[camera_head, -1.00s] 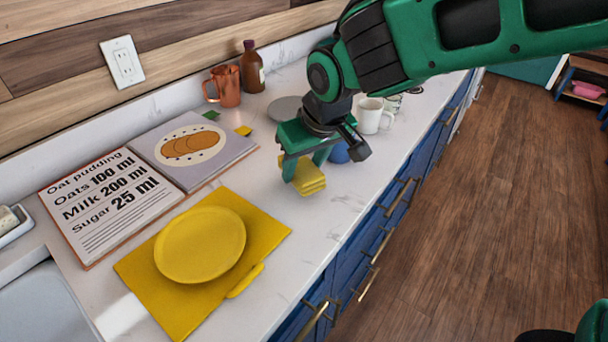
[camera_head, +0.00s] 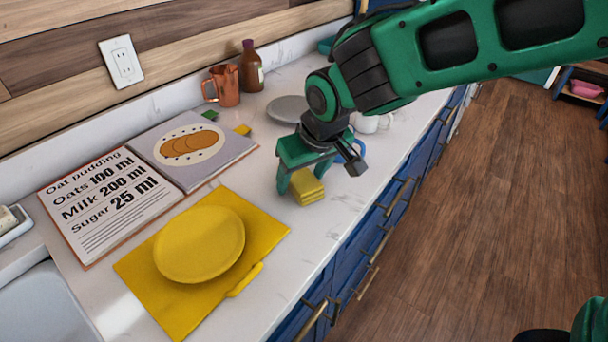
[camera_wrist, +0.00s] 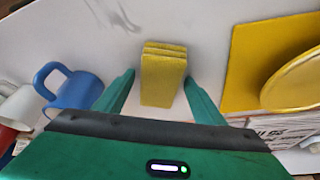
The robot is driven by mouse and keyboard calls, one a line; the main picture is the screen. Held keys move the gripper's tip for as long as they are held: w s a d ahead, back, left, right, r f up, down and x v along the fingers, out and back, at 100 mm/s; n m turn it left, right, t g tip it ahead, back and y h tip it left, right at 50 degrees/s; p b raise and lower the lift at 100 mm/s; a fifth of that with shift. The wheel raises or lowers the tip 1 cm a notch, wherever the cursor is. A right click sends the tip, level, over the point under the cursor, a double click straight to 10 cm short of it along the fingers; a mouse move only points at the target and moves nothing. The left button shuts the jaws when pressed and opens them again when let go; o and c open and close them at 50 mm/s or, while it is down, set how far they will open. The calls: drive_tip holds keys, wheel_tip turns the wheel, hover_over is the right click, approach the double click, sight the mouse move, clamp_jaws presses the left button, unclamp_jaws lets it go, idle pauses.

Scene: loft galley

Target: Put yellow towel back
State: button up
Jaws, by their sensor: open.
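The yellow towel (camera_head: 306,187) is folded into a small layered block and lies on the white counter, to the right of the open book. My gripper (camera_head: 303,186) is open just above it, pointing down. In the wrist view the towel (camera_wrist: 162,75) lies between my two green fingers (camera_wrist: 160,92), with a gap on each side. The near end of the towel is close to the gripper body.
A yellow plate (camera_head: 199,244) sits on a yellow mat (camera_head: 262,222) at the near left. A blue mug (camera_wrist: 75,88) and a white mug stand close by my gripper. A grey plate (camera_head: 287,108), copper mug (camera_head: 224,86) and brown bottle (camera_head: 251,68) are farther back. The counter's front edge is at right.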

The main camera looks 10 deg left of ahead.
drive_tip(key=v, duration=1.2)
drive_tip(key=shift+d, duration=0.1)
drive_tip(key=d+f+m+g+h, duration=0.1)
drive_tip(key=d+f+m, duration=0.15)
drive_tip(key=d, duration=1.05)
drive_tip(key=d+f+m+h, duration=0.15)
drive_tip(key=d+m, duration=0.25)
drive_tip(key=d, duration=1)
drive_tip(key=s+d+f+m+g, duration=0.1)
drive_tip(key=s+d+f+m, duration=0.1)
drive_tip(key=s+d, duration=0.6)
drive_tip(key=s+d+f+m+g, duration=0.1)
drive_tip(key=s+d+f+m, duration=0.2)
drive_tip(key=s+d+m, duration=0.2)
drive_tip(key=s+d, duration=0.3)
drive_tip(key=d, duration=0.1)
drive_tip(key=shift+s+f+g, duration=0.2)
drive_tip(key=shift+g, duration=0.1)
drive_tip(key=shift+d, duration=0.1)
